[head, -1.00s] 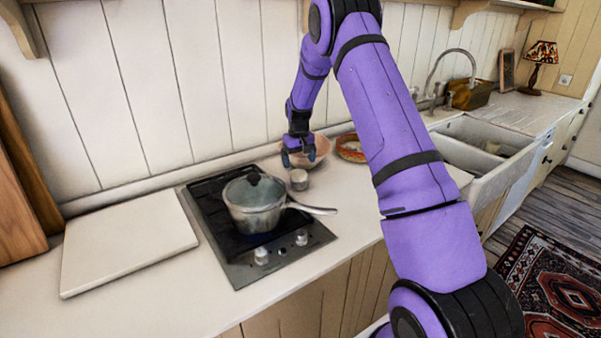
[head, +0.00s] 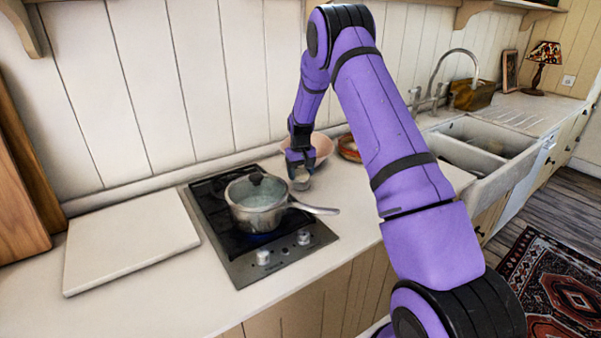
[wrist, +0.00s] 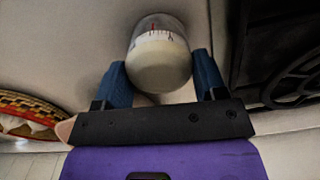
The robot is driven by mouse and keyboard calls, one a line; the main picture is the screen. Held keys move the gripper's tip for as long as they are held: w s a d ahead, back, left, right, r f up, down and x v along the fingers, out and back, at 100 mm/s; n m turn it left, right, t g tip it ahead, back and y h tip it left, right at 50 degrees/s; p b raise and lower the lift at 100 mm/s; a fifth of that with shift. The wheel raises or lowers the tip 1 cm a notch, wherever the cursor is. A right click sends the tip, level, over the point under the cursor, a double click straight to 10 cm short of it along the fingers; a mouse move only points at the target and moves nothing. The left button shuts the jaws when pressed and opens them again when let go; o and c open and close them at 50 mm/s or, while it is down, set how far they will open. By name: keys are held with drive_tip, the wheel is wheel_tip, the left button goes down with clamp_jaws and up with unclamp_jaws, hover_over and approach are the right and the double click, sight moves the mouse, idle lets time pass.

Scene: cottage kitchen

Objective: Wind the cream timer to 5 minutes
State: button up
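The cream timer (head: 302,184) is a small round piece standing on the counter just right of the hob. In the wrist view the timer (wrist: 160,65) shows a cream lower part and a pale band with dark marks and a red mark. The numbers are too small to read. My gripper (head: 300,168) is down at the timer, pointing at the counter. In the wrist view its blue fingers are open, one on each side of the timer, with little space between; I cannot tell whether they touch it.
A lidded pot (head: 256,203) sits on the black hob (head: 232,250), its handle pointing right toward the timer. A pinkish bowl (head: 322,148) stands behind my gripper, and a patterned basket (head: 348,148) is to its right. A white board (head: 130,240) lies left of the hob.

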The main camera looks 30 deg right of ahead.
sight(301, 171)
drive_tip(key=shift+m, duration=0.5)
drive_tip(key=o, duration=0.9)
drive_tip(key=shift+o, duration=0.2)
drive_tip(key=shift+r, duration=0.1)
wheel_tip(301, 171, up, 11)
drive_tip(key=shift+f, duration=0.2)
